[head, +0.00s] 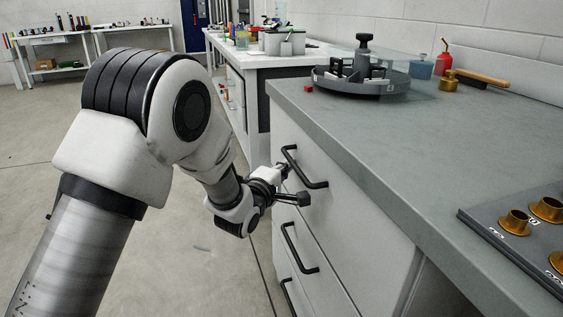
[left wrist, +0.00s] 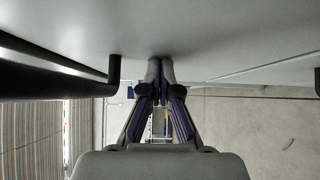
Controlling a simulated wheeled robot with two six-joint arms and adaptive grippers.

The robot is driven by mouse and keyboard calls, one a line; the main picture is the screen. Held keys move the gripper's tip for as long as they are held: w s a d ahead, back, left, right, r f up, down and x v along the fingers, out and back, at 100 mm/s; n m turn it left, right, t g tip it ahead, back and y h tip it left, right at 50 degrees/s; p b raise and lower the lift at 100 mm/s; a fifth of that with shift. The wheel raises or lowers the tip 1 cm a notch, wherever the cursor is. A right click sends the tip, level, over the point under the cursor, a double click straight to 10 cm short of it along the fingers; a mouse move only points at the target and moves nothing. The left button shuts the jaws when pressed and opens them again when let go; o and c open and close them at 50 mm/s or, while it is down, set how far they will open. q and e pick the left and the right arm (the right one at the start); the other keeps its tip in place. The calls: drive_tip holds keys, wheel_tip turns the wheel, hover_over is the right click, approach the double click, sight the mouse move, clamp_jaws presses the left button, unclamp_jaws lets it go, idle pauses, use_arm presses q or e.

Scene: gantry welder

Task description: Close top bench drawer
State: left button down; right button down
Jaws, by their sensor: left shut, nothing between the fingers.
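The top bench drawer (head: 335,192) has a pale front and a black bar handle (head: 307,170), just under the grey bench top. It looks about flush with the bench, though a small gap would be hard to tell. My left gripper (head: 284,170) is at the drawer front by the far end of the handle. In the left wrist view the left gripper (left wrist: 160,68) has its fingertips together, empty, at or very near the pale drawer front (left wrist: 215,35). The handle (left wrist: 60,72) is to the left, outside the fingers. Contact cannot be told. My right gripper is not in view.
Lower drawer handles (head: 298,250) stick out below. On the grey bench top (head: 370,130) are a round tray (head: 360,85), a small red block (head: 308,88), a red oiler (head: 444,62) and a dark plate with brass cups (head: 500,225). The floor at left is open.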

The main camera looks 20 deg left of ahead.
use_arm(q)
drive_tip(key=shift+d+r, duration=0.1)
drive_tip(key=shift+d, duration=0.05)
drive_tip(key=s+a, duration=0.2)
drive_tip(key=s, duration=0.9)
drive_tip(key=shift+s+a, duration=0.25)
drive_tip(key=shift+s, duration=0.15)
